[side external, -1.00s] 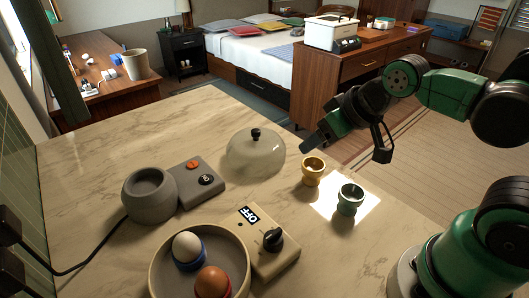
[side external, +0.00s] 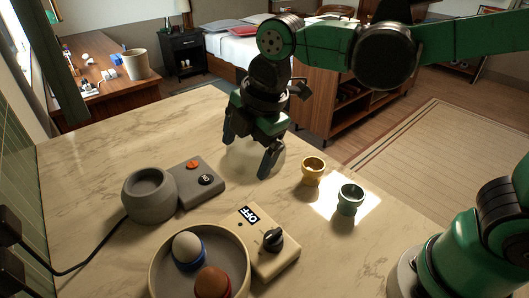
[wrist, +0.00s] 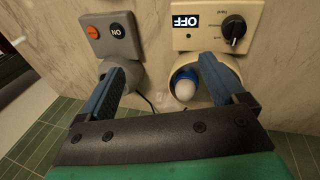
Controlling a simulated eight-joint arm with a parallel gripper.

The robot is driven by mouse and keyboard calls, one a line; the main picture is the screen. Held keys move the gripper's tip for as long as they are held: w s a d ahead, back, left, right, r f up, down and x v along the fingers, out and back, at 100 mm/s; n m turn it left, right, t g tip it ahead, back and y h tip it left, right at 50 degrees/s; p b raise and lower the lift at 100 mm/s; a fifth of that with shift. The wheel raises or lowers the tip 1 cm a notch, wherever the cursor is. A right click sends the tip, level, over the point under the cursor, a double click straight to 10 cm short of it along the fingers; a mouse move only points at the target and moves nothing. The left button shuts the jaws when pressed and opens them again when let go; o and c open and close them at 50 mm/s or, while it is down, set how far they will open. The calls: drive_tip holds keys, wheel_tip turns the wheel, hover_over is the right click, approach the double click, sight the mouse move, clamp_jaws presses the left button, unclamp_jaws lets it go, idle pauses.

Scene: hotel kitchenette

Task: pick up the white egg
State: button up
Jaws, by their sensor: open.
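The white egg (side external: 186,246) sits upright in a blue cup (side external: 190,263) inside the round beige dish of the cooker (side external: 240,252), at the bottom of the side view. In the wrist view the white egg (wrist: 184,90) shows between my fingers, nearer the right one, with the blue cup around it. My gripper (side external: 248,150) is open and empty, pointing down above the clear domed lid, above and behind the egg in the side view. It also shows in the wrist view (wrist: 160,72).
A brown egg (side external: 212,281) in a red cup shares the dish. The cooker's control box (side external: 264,242) reads OFF. A grey round device (side external: 149,195) stands left. The clear lid (side external: 240,165), a yellow cup (side external: 313,171) and a green cup (side external: 350,199) stand behind and right.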

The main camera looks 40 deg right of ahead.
sight(183, 236)
drive_tip(key=a+f+n+g, duration=0.1)
drive_tip(key=a+n, duration=0.3)
drive_tip(key=n, duration=0.1)
drive_tip(key=a+f+n+g, duration=0.1)
drive_tip(key=a+n, duration=0.3)
drive_tip(key=n, duration=0.1)
drive_tip(key=a+f+n+g+h, duration=0.1)
drive_tip(key=a+f+n, duration=0.1)
drive_tip(key=a+n, duration=0.2)
drive_tip(key=shift+s+n, duration=0.35)
drive_tip(key=shift+n, duration=0.65)
drive_tip(key=shift+s+a+f+n, duration=0.1)
drive_tip(key=shift+a+f+n, duration=0.15)
drive_tip(key=shift+a+n, duration=0.15)
drive_tip(key=shift+f, duration=2.75)
drive_tip(key=c, duration=0.9)
